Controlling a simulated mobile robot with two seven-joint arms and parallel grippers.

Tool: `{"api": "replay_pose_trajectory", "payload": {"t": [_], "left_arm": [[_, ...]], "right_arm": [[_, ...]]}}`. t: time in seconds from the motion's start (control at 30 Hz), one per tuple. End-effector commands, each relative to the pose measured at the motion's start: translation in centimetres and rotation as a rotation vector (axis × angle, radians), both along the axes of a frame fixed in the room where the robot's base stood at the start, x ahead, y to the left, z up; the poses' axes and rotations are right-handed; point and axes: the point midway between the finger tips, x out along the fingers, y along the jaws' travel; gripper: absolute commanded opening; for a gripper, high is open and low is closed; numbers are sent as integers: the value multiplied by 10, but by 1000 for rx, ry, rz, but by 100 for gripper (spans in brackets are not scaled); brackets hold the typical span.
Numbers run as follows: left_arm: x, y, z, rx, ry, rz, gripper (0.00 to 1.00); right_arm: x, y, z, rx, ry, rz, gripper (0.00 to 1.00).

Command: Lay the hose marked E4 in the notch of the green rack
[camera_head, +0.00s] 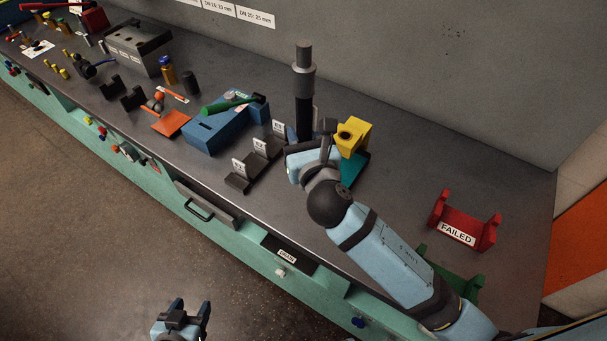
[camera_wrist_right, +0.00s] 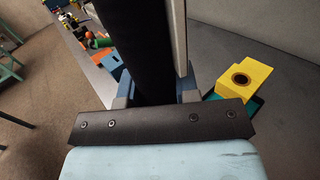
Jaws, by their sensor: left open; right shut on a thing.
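My right gripper (camera_head: 305,147) is shut on a black hose (camera_head: 304,112) with grey end fittings and holds it upright over the bench. The hose also rises between the fingers in the right wrist view (camera_wrist_right: 147,45). A pale strip runs beside it there; no E4 mark is readable. The hose's lower end is hidden behind my gripper. The green rack (camera_head: 468,289) stands at the bench's front right, mostly hidden behind my right forearm; I cannot see its notch. My left gripper (camera_head: 182,308) is open and empty, low in front of the bench.
A red rack marked FAILED (camera_head: 458,233) stands behind the green one. A yellow block (camera_head: 352,137) with a round hole is just right of my right gripper. Black tagged holders (camera_head: 240,180) and a blue box (camera_head: 215,130) stand to the left. The right back bench is clear.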

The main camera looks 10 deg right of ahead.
Motion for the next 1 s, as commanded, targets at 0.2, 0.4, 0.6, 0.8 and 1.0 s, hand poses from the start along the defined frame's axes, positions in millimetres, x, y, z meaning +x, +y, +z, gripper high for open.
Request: {"api": "replay_pose_trajectory", "payload": {"t": [0.2,0.4,0.6,0.8,1.0], "left_arm": [[-1,-5,-10,-6,1,-8,56],[-1,-5,-13,-6,0,-8,56],[-1,-4,-22,-5,0,-7,56],[-1,-3,-27,-3,1,-5,56],[0,-3,-26,-2,2,-6,56]], "right_arm": [[0,0,-51,1,0,-1,0],[0,0,-67,1,-4,-1,0],[0,0,-95,2,0,-2,0],[0,0,-110,1,-2,0,0],[0,0,-110,1,-3,1,0]]}}
